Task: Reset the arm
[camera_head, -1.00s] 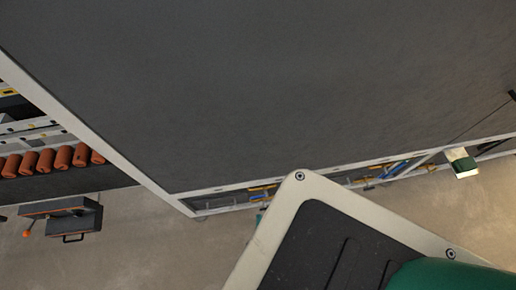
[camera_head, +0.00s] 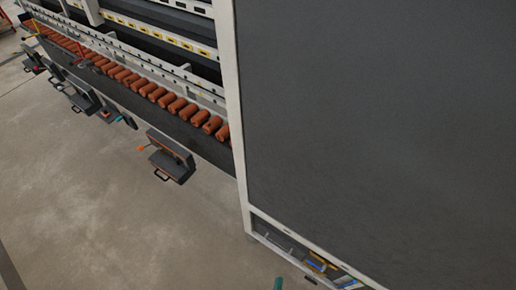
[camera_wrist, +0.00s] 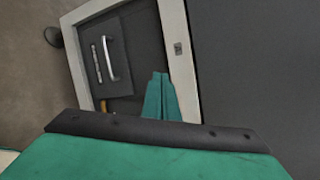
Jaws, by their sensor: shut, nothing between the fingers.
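My gripper (camera_wrist: 161,76) shows in the wrist view as two green fingers close together beyond a dark bar. It is shut and empty. Just past the fingers is a pale frame around a dark recess with a silver handle (camera_wrist: 107,57); I cannot tell if this is part of my own body. In the head view only a small green tip of my arm (camera_head: 278,284) shows at the bottom edge.
A large dark grey panel (camera_head: 375,120) with a pale edge fills the right of the head view. To its left runs a rack with a row of orange cylinders (camera_head: 165,100). A dark box with a handle (camera_head: 172,160) hangs below. Concrete floor (camera_head: 110,215) is open at lower left.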

